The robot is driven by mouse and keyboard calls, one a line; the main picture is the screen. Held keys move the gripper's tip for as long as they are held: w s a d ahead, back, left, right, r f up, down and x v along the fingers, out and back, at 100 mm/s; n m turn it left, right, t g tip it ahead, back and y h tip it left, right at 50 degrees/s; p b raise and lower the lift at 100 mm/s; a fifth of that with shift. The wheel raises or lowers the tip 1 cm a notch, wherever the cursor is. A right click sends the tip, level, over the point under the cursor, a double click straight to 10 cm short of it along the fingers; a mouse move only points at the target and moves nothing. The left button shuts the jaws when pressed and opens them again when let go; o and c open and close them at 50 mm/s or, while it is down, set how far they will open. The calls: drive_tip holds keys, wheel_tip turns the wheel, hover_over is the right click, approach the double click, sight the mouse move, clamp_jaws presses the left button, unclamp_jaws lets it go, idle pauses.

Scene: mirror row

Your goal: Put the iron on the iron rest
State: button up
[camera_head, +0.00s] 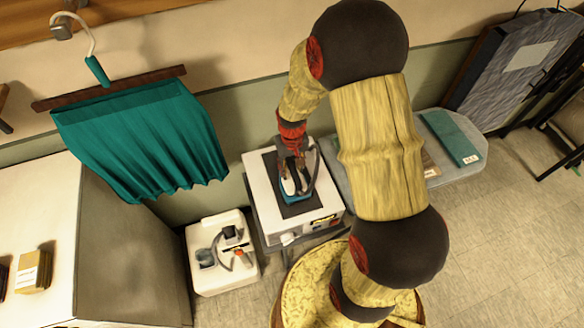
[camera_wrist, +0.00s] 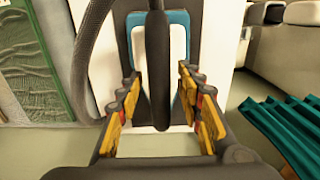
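The iron (camera_head: 288,186), pale with teal edging, is on the dark pad on top of a white box (camera_head: 325,205). Its dark upright handle (camera_wrist: 159,70) shows in the wrist view, with a teal-edged part (camera_wrist: 180,20) behind it. My gripper (camera_head: 294,168) is down at the iron. In the wrist view my gripper (camera_wrist: 158,82) has its fingers apart, one on each side of the handle, with visible gaps. I cannot tell for certain which surface is the iron rest; the dark pad (camera_head: 268,160) lies under the iron.
A ribbed grey hose (camera_wrist: 92,55) runs close to the left finger. A grey ironing board (camera_head: 465,172) bearing a teal folded item (camera_head: 450,135) extends right. A white unit (camera_head: 205,280) stands at left, below a hanging teal cloth (camera_head: 140,135).

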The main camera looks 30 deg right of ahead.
drive_tip(key=shift+r, duration=0.1)
drive_tip(key=s+a+r+n+t, duration=0.1)
drive_tip(key=s+a+r, duration=0.2)
drive_tip(key=r, duration=1)
drive_tip(key=s+a+r+t, duration=0.2)
drive_tip(key=s+r, duration=0.1)
drive_tip(key=r, duration=1.1)
drive_tip(key=s+a+r+n+t, duration=0.1)
drive_tip(key=s+a+r+t, duration=0.1)
drive_tip(key=s+a+r, duration=0.2)
drive_tip(key=s+r, duration=0.3)
drive_tip(key=s, duration=0.3)
drive_tip(key=shift+t+p, duration=0.3)
wheel_tip(320, 180, down, 13)
drive_tip(key=b, duration=1.3)
drive_tip(key=shift+f, duration=0.15)
